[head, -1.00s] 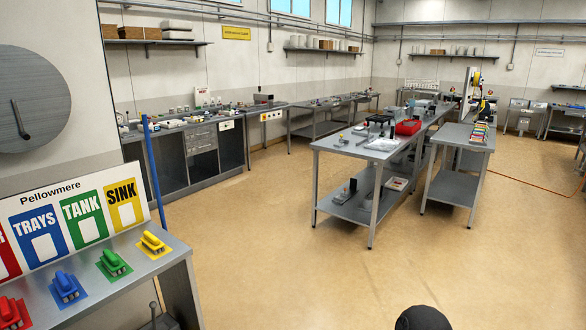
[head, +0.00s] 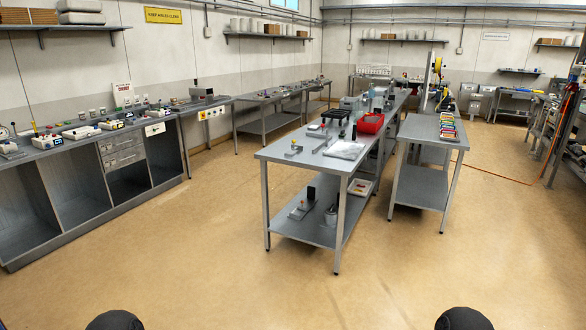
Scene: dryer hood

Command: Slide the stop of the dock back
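I cannot pick out the dock or its stop at this distance. Small devices and fixtures stand on the left wall bench (head: 85,138) and on the central steel table (head: 290,152), too small to tell apart. A small grey fixture (head: 294,149) sits near the front left corner of the central table. Neither of my grippers is in view. Two dark rounded parts at the bottom edge seem to be mine.
A side table (head: 432,130) with a row of coloured items stands right of the central table. A red bin (head: 371,123) sits on the central table. An orange cable (head: 495,174) lies on the floor at right. The floor (head: 200,250) in front is clear.

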